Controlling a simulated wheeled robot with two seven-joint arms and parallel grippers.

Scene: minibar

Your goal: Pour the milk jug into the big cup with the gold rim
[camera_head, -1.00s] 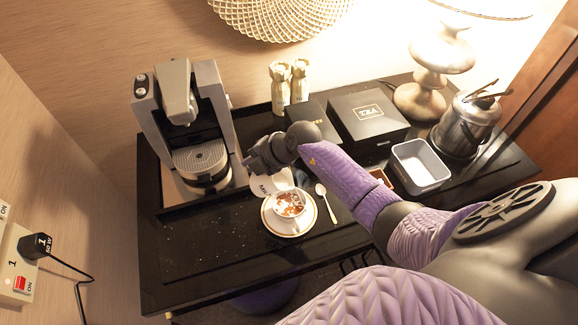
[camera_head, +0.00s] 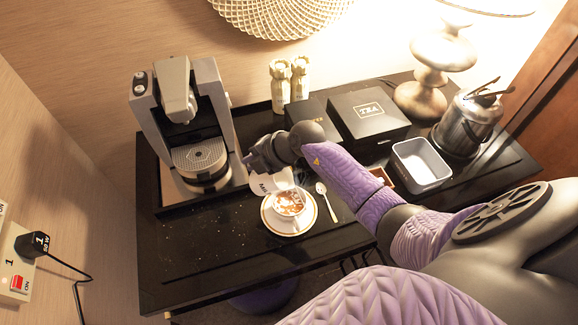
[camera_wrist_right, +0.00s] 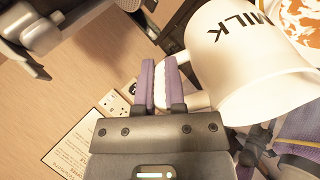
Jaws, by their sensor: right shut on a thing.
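The white milk jug (camera_head: 266,184) has MILK printed on its side. My right gripper (camera_head: 256,160) is shut on the jug's handle and holds it tilted, just behind and left of the big cup (camera_head: 289,205). The cup stands on a gold-rimmed saucer (camera_head: 273,227) and shows a brown and white surface inside. In the right wrist view, the jug (camera_wrist_right: 235,55) leans beside the cup's brown and white contents (camera_wrist_right: 303,22), and the gripper's purple fingers (camera_wrist_right: 163,86) close around the handle. Whether milk is flowing cannot be told. My left gripper is not in view.
A coffee machine (camera_head: 196,120) stands left on a dark tray. A spoon (camera_head: 327,203) lies right of the saucer. A tea box (camera_head: 367,116), a grey bin (camera_head: 420,165) and a metal kettle (camera_head: 466,122) stand to the right. The black table's front left (camera_head: 190,265) is clear.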

